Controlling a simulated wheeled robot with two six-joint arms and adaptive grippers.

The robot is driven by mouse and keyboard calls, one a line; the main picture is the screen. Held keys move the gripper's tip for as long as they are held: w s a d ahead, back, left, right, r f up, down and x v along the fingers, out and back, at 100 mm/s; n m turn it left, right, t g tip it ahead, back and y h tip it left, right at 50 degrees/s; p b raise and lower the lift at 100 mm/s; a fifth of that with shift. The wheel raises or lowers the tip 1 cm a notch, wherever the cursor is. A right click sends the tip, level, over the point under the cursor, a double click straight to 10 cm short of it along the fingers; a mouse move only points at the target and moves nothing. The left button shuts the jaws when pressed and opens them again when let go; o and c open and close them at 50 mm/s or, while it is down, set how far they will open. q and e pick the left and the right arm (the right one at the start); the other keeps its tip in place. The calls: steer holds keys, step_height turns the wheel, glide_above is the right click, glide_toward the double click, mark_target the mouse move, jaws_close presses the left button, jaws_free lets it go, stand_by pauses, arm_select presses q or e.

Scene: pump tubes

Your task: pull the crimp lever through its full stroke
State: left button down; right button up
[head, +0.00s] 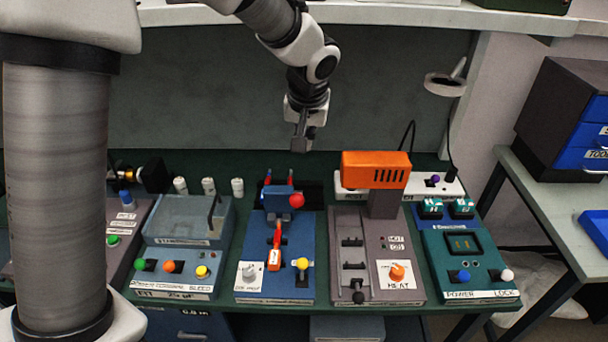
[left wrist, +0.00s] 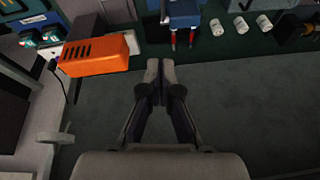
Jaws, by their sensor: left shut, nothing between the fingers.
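The blue crimp station (head: 250,285) stands in the middle of the bench, with a blue head (head: 274,198) at its back. A red ball knob (head: 296,200), which looks like the end of the crimp lever, sits at the head's right side; the lever's rod is hard to make out. The blue head also shows at the top of the left wrist view (left wrist: 185,12). My left gripper (head: 302,143) is shut and empty, above and behind the station, apart from the knob. It also shows in the left wrist view (left wrist: 160,78). My right gripper is not in view.
An orange heater hood (head: 376,165) rises right of the crimp station. A grey-blue box unit (head: 178,220) stands left of it. White cylinders (head: 237,187) stand at the back left. A shelf edge (head: 400,14) runs above.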

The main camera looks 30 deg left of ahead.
mark_target(298, 197)
arm_select(q)
steer(key=f, duration=0.4)
steer(key=f+p, duration=0.1)
steer(key=f, duration=0.2)
steer(key=a+f+p, duration=0.1)
steer(key=f, duration=0.3)
steer(key=shift+s+f, duration=0.25)
steer(key=shift+f, duration=0.1)
steer(key=shift+w, duration=0.1)
steer(key=shift+f, duration=0.1)
